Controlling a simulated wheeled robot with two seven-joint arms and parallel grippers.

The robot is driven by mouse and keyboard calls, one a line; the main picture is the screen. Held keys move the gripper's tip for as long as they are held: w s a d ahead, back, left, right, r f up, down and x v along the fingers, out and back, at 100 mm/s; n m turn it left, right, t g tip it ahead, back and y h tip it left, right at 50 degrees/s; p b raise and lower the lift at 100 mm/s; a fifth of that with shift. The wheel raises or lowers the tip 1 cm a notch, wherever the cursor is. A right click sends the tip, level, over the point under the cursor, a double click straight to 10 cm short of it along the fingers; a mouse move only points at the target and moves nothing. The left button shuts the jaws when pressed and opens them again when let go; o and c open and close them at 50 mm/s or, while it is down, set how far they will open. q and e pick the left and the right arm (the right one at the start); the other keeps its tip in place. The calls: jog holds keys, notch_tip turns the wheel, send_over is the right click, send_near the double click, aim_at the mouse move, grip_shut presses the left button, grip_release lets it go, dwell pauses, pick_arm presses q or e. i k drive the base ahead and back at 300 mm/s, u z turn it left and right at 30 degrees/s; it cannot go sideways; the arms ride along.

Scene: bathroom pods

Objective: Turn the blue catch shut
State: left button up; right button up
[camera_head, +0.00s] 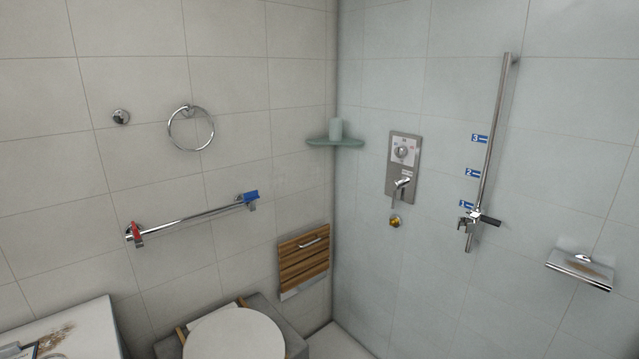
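The blue catch (250,197) sits at the right end of a chrome rail (190,217) on the left wall. It stands tilted on top of the rail's end bracket. I cannot tell at this size whether it is open or shut. A red catch (135,230) sits at the rail's left end and hangs down beside its bracket. Neither of my grippers shows in the head view, so nothing is seen touching the catch.
A round white lid or seat (234,335) stands below the rail. A folded wooden seat (304,258) hangs to the right. A towel ring (190,128) is above. A white counter (75,335) fills the lower left. The wall around the rail is clear.

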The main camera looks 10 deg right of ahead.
aim_at(249, 197)
jog(key=z, duration=0.8)
jog(key=i, duration=1.1)
jog(key=z, duration=0.15)
